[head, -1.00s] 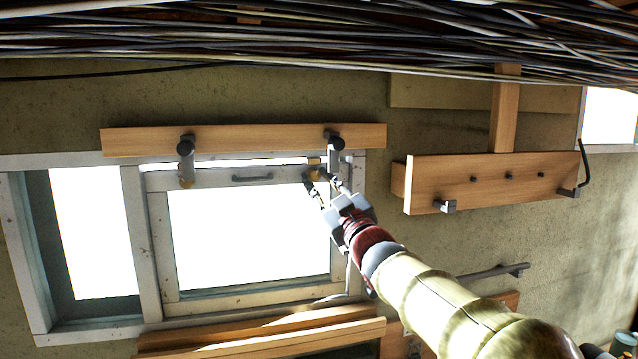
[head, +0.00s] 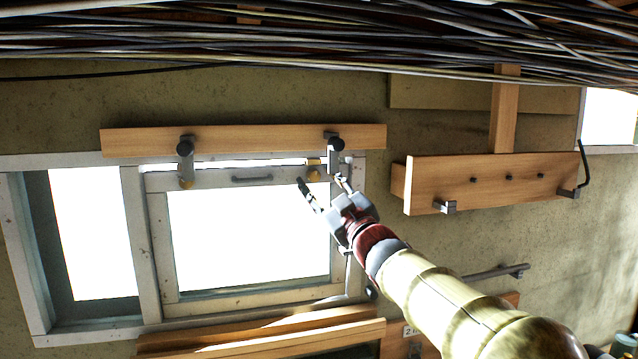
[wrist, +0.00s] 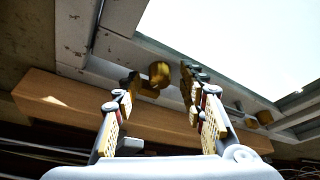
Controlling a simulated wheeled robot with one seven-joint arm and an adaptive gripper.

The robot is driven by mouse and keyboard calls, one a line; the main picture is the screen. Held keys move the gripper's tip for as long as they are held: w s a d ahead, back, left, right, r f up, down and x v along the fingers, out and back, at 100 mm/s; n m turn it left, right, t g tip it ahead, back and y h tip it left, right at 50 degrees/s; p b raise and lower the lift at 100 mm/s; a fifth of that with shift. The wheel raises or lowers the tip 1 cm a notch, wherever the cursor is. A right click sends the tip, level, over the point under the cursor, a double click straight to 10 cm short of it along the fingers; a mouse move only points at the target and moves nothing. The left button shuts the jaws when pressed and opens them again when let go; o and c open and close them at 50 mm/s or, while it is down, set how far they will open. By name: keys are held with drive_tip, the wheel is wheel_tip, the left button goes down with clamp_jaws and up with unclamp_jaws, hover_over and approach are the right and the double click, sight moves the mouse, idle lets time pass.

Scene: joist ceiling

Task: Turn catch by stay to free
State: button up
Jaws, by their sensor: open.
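A small brass catch (head: 314,174) sits at the top right of the white window sash (head: 215,178), below the wooden board. In the wrist view the near brass catch (wrist: 158,74) shows between the two fingers, with its knob and a short brass arm. My gripper (head: 319,181) is open just below and around this catch in the head view; I cannot tell whether a finger touches it. In the wrist view the fingers (wrist: 160,84) stand apart with nothing held. A second brass catch (head: 186,183) is at the sash's top left. I cannot make out the stay with certainty.
A wooden board (head: 245,139) with two dark-capped grey brackets (head: 185,160) runs above the window. A dark handle (head: 252,178) is on the sash between the catches. A hook rail (head: 490,183) is at right. Cables (head: 300,40) cross the top.

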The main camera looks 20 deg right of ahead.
drive_tip(key=v, duration=1.2)
